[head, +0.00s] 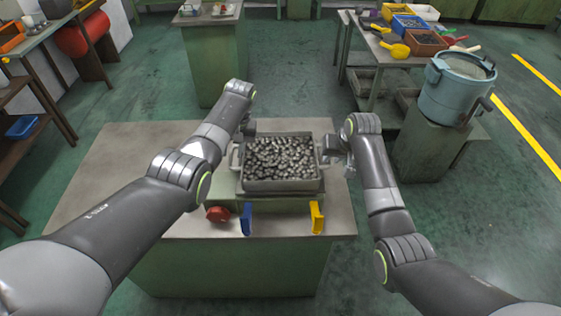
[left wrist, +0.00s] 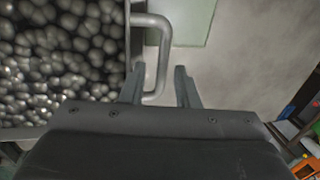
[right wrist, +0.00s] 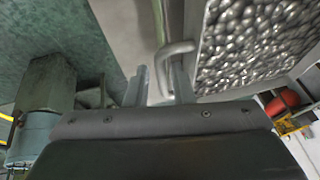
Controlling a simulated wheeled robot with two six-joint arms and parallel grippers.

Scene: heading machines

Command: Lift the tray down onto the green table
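The grey metal tray (head: 282,186), full of dark shiny balls, sits level on a low green stand (head: 275,206) on the near table (head: 115,175), which has a grey top and green body. It has a U-shaped handle on each side. My left gripper (head: 243,135) is open at the left handle; in the left wrist view its fingers (left wrist: 159,88) stand either side of the handle bar (left wrist: 163,50). My right gripper (head: 333,150) is open at the right handle; in the right wrist view its fingers (right wrist: 161,84) stand either side of that bar (right wrist: 160,62).
A red knob (head: 218,214), a blue lever (head: 247,218) and a yellow lever (head: 317,217) are at the stand's front. A blue-grey pot (head: 455,88) stands on a green pedestal at right. The near table's left top is clear. Another green table (head: 208,60) stands behind.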

